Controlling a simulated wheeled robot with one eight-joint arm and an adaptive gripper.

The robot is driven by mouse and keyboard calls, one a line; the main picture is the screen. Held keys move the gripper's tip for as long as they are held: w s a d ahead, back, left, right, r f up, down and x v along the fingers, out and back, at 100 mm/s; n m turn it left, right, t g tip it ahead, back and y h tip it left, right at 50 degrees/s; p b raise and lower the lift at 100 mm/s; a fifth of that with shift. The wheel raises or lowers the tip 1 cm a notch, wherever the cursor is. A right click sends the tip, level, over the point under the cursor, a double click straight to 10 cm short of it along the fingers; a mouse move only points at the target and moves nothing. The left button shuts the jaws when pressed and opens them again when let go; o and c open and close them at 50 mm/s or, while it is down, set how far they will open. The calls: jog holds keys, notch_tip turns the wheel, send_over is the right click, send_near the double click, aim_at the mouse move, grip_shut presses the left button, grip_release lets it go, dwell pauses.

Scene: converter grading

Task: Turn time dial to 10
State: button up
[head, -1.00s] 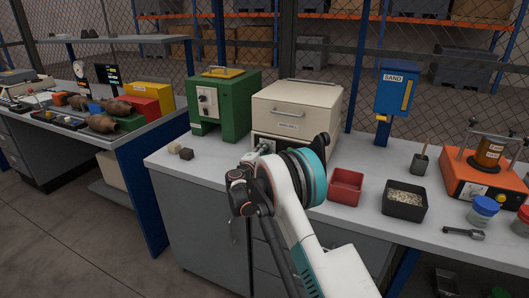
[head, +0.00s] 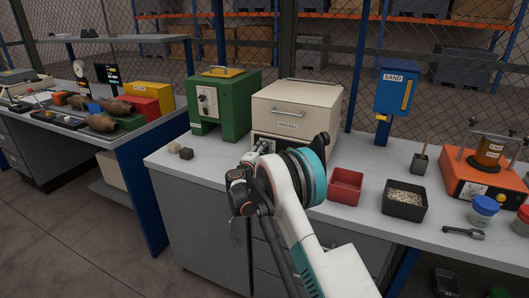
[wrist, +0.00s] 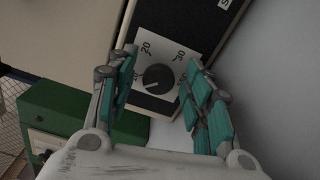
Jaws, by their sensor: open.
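The time dial (wrist: 158,77) is a round black knob on a pale plate with printed numbers; 20 and 30 are readable, and other marks are partly hidden by my fingers. A faint light mark on the knob seems to be on its lower left, but I cannot read its setting surely. The plate sits on the dark front panel (wrist: 178,22) of the cream mill (head: 297,108). My gripper (wrist: 158,62) is open, with one teal-padded finger on each side of the dial and gaps visible beside it. In the head view my gripper (head: 262,149) is at the panel, and my arm hides the dial.
A green machine (head: 222,105) stands left of the mill. A red bin (head: 345,186) and a black tray of granules (head: 404,200) stand to the right of my arm.

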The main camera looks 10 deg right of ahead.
jog(key=v, duration=1.2)
jog(key=shift+d, duration=0.1)
jog(key=shift+s+d+r, duration=0.1)
jog(key=shift+d+r, duration=0.1)
jog(key=shift+r, duration=0.2)
jog(key=s+d+r+m+g+y, duration=0.25)
jog(key=s+d+r, duration=0.35)
jog(key=s, duration=0.4)
jog(key=s+d+r+m+g+y, duration=0.2)
jog(key=s+d+r+m+g, duration=0.15)
jog(key=s+r, duration=0.55)
jog(key=s+a+f+m+y, duration=0.1)
jog(key=s+m+y, duration=0.1)
jog(key=s, duration=0.8)
jog(key=s+a+f+m+g+y, duration=0.1)
jog(key=s+f+m+y, duration=0.1)
jog(key=s, duration=0.9)
jog(key=s+a+f+m+y, duration=0.1)
jog(key=s+f+m+y, duration=0.1)
jog(key=s, duration=0.9)
jog(key=shift+a+m, duration=0.3)
jog(key=shift+m, duration=0.1)
